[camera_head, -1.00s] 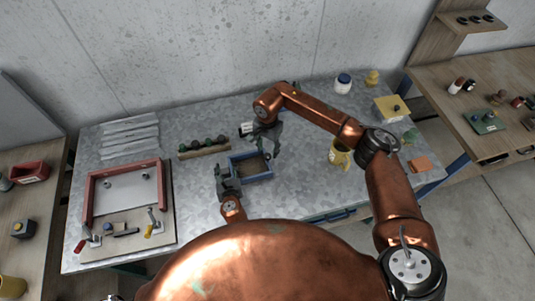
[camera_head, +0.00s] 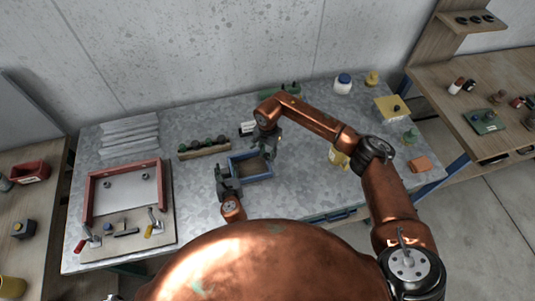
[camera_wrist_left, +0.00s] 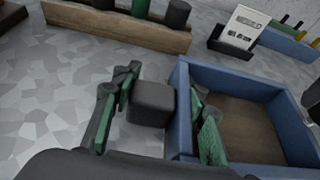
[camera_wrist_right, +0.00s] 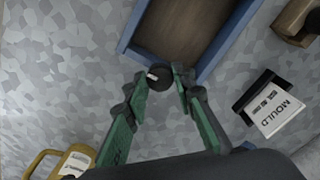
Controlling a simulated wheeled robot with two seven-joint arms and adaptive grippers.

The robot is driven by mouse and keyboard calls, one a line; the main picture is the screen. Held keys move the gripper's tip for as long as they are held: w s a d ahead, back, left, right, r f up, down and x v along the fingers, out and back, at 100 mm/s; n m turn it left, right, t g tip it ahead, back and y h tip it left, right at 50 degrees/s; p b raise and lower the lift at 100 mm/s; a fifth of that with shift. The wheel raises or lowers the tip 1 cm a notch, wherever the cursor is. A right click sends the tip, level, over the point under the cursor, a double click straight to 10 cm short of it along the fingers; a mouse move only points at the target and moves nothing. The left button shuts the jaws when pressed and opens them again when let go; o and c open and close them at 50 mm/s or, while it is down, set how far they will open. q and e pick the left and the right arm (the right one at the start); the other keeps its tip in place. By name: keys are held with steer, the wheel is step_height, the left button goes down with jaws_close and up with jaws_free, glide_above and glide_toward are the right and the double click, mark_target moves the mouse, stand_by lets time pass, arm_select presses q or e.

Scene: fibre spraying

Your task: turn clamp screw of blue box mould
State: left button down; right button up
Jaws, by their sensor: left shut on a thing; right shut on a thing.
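The blue box mould (camera_head: 262,177) lies on the grey table, with a brown inside. It also shows in the left wrist view (camera_wrist_left: 184,100) and the right wrist view (camera_wrist_right: 140,58). My left gripper (camera_head: 228,184) is shut on its left side. In the left wrist view, one green finger is outside and one inside the blue wall, with a dark grey block (camera_wrist_left: 152,103) between. My right gripper (camera_head: 269,152) is at the box's right end. In the right wrist view, its fingertips (camera_wrist_right: 162,84) are around a dark round clamp screw (camera_wrist_right: 158,74) by the box wall.
A small MOULD sign (camera_wrist_right: 278,107) stands near the box. A wooden rack (camera_head: 204,149) with dark knobs is behind it. A yellow mug (camera_head: 339,157) stands to the right, partly hidden by my right arm. A red-framed mould (camera_head: 90,195) is on the left.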

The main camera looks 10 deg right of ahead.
jaws_close()
